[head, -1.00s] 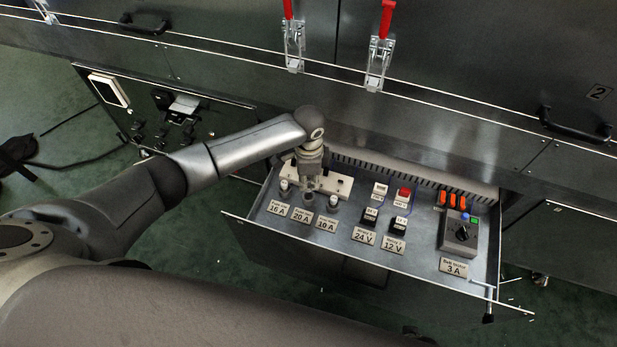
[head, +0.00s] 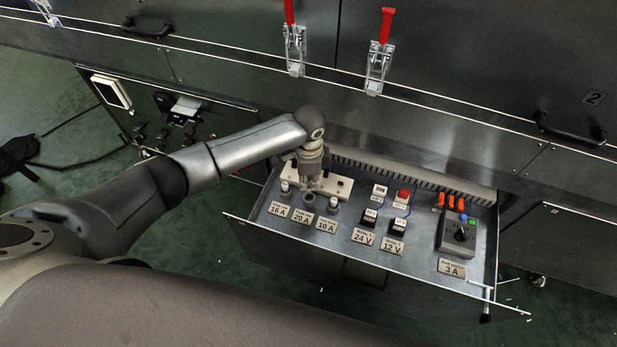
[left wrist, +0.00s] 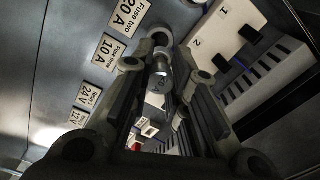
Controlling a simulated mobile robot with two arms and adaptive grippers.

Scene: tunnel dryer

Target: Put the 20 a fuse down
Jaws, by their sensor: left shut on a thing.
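My left gripper (head: 311,184) is over the back of the drawer, just behind the fuse holders and in front of the white block. It is shut on a small metallic cylinder, the 20 A fuse, which shows between the fingers (left wrist: 160,82) in the left wrist view as the fuse (left wrist: 158,77). In the head view the gripper hides the fuse. The 20 A holder (head: 308,198) looks like an empty dark ring behind its "20 A" label (head: 302,217). It also shows as a ring in the left wrist view (left wrist: 160,36). My right gripper is not in view.
White-topped fuses stand at the 16 A (head: 284,188) and 10 A (head: 333,203) places. A white block (head: 341,186) with dark slots lies behind. Relays (head: 397,227) and a grey belt-motor box (head: 459,236) are to the right. The drawer's front edge (head: 375,262) borders the near side.

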